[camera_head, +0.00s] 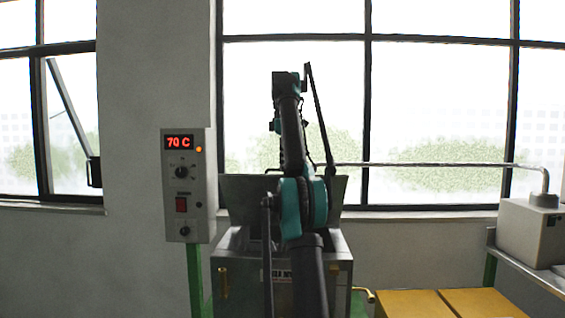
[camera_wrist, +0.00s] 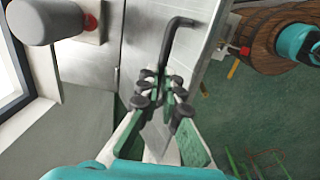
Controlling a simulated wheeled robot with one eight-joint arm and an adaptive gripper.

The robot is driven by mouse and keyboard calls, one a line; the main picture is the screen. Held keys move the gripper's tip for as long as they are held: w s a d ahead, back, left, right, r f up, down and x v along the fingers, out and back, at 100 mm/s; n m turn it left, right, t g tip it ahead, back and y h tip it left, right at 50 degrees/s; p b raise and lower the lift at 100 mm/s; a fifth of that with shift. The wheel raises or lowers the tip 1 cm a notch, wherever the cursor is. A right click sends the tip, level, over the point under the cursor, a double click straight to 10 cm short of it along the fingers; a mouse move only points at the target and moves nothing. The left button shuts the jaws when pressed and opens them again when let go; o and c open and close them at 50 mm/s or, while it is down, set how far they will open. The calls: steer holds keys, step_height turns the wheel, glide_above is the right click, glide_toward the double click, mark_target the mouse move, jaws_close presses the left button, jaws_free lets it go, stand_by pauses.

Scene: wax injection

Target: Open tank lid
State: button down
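The grey metal tank (camera_head: 235,275) stands in the middle of the head view, partly hidden by my arm. A flared grey panel (camera_head: 240,190), which looks like its raised lid, rises above the tank's top. In the wrist view a black bent handle (camera_wrist: 174,42) runs beside a pale metal panel (camera_wrist: 205,32). My gripper (camera_wrist: 160,80) has its narrowed fingertips on both sides of the handle's lower end and appears shut on it. The exact contact is partly hidden by the finger joints. In the head view my fingertips cannot be made out behind my arm.
A control box (camera_head: 188,185) reading 70 C stands left of the tank on a green post. Yellow platforms (camera_head: 410,303) lie at the lower right, near a bench with a grey box (camera_head: 530,232). A pipe (camera_head: 420,164) crosses before the windows. Green floor (camera_wrist: 265,110) shows in the wrist view.

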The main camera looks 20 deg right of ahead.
steer(key=shift+w+d+f, duration=0.4)
steer(key=shift+w+d, duration=0.05)
steer(key=shift+w, duration=0.2)
steer(key=c, duration=1.3)
jaws_free()
steer(key=shift+w+d+f, duration=0.1)
steer(key=shift+w+f, duration=0.15)
steer(key=shift+w, duration=0.15)
steer(key=shift+s, duration=0.15)
steer(key=shift+c, duration=0.6)
steer(key=shift+s, duration=0.1)
